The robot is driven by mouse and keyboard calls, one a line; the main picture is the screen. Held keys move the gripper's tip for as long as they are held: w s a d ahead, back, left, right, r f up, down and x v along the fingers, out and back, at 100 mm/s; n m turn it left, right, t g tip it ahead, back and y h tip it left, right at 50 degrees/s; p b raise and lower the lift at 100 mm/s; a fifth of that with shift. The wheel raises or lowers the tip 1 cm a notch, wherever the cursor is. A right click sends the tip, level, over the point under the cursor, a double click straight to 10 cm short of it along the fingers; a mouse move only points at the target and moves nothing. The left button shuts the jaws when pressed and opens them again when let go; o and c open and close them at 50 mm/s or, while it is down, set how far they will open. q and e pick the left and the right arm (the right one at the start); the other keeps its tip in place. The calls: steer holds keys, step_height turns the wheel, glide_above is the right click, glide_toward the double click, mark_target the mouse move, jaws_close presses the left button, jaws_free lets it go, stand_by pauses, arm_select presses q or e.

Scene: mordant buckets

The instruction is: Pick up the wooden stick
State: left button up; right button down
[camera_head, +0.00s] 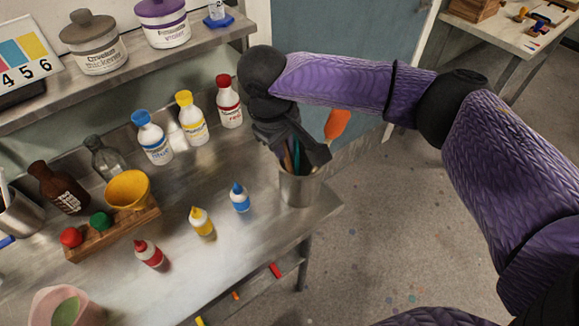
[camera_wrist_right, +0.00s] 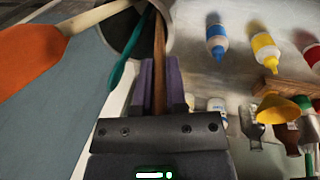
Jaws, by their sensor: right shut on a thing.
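My right gripper (camera_head: 290,148) reaches down over a metal cup (camera_head: 298,190) at the right end of the steel counter. In the wrist view its purple fingers (camera_wrist_right: 161,85) are shut on the brown wooden stick (camera_wrist_right: 159,45), one on each side of it. The stick runs between the fingers towards the cup's mouth. In the head view the gripper hides most of the stick. My left gripper is in neither view.
An orange spatula (camera_head: 337,124) and a teal stick (camera_wrist_right: 124,60) are close beside the gripper at the cup. Small dropper bottles (camera_head: 240,198) stand left of the cup. Larger bottles (camera_head: 229,102) line the back, below a shelf (camera_head: 130,62). Open floor lies to the right.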

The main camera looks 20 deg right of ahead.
step_height(320, 180, up, 10)
steer(key=shift+r+p, duration=0.1)
steer(key=shift+p, duration=0.7)
step_height(320, 180, up, 4)
steer(key=p, duration=0.6)
steer(key=shift+r+p, duration=0.25)
steer(key=shift+p, duration=0.15)
